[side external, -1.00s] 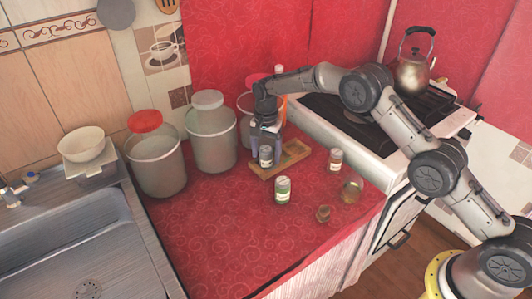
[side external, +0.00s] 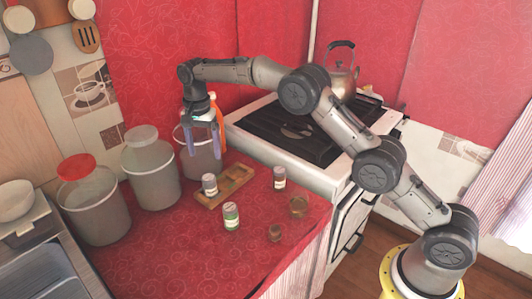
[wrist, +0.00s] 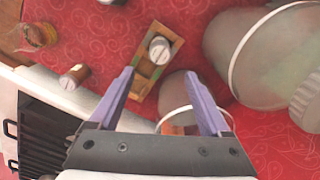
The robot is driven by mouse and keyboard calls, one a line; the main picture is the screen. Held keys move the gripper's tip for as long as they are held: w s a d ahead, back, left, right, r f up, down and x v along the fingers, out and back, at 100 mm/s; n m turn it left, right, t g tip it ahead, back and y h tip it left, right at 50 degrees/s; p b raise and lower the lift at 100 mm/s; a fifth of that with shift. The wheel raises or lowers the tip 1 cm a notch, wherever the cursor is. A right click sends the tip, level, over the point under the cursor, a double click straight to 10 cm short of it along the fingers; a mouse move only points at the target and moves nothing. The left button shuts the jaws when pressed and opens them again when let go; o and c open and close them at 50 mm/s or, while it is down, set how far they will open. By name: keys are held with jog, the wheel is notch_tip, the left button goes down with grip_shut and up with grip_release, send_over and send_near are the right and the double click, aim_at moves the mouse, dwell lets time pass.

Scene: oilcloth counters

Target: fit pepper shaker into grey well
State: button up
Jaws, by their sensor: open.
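A small shaker with a grey lid (side external: 209,185), which looks like the pepper shaker, stands upright at the near-left end of the wooden tray (side external: 238,174). In the wrist view the shaker (wrist: 160,50) is seen from above within the tray (wrist: 143,88). Its base is hidden, so I cannot tell how deep it sits. It covers the well under it, and I cannot make out that well's grey colour. My gripper (side external: 204,150) is open and empty, raised above the tray and apart from the shaker. Its two purple fingers (wrist: 158,74) are spread in the wrist view.
Large canisters (side external: 150,172) line the left and back. The stove (side external: 285,165) is to the right.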

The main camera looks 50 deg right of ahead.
jog(key=s+d+r+n+t, duration=0.1)
jog(key=s+d+r+n, duration=0.15)
jog(key=s+r, duration=0.65)
jog(key=s+d+r+n+t, duration=0.2)
jog(key=s+r+n, duration=0.1)
jog(key=s+r, duration=0.6)
jog(key=s+d+f+n+t, duration=0.1)
jog(key=s+f+n, duration=0.1)
jog(key=s, duration=1.1)
jog(key=s+d+f+n+t, duration=0.1)
jog(key=s+d+f+n, duration=0.1)
jog(key=s, duration=1.1)
jog(key=shift+f+n+t, duration=0.3)
jog(key=shift+f+n, duration=0.45)
jog(key=shift+n, duration=0.5)
